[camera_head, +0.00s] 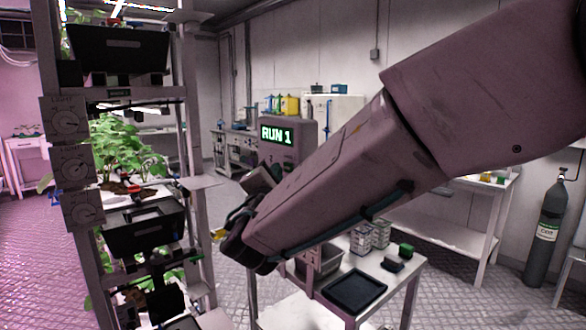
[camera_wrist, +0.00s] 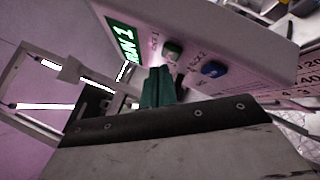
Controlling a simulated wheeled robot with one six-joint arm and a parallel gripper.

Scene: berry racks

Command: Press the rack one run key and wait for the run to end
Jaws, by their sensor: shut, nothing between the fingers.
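The control box (camera_head: 300,130) stands behind my arm in the head view, and its display (camera_head: 276,135) reads RUN 1 in green. In the wrist view the display (camera_wrist: 122,43) is tilted and partly cut off. The green rack one run key (camera_wrist: 173,48) sits on the panel beside a label that ends in 1. The blue key (camera_wrist: 213,69) is to its right, by a label ending in 2. My gripper (camera_wrist: 159,72) is shut and empty, its dark green fingers just below the green key. I cannot tell whether they touch it. In the head view my arm hides the keys.
A tall plant rack (camera_head: 187,110) with dials, trays and leafy plants stands at the left. A small table holds a dark tray (camera_head: 352,291) and boxes below my arm. A gas cylinder (camera_head: 548,235) stands at the right. Floor is open between rack and back benches.

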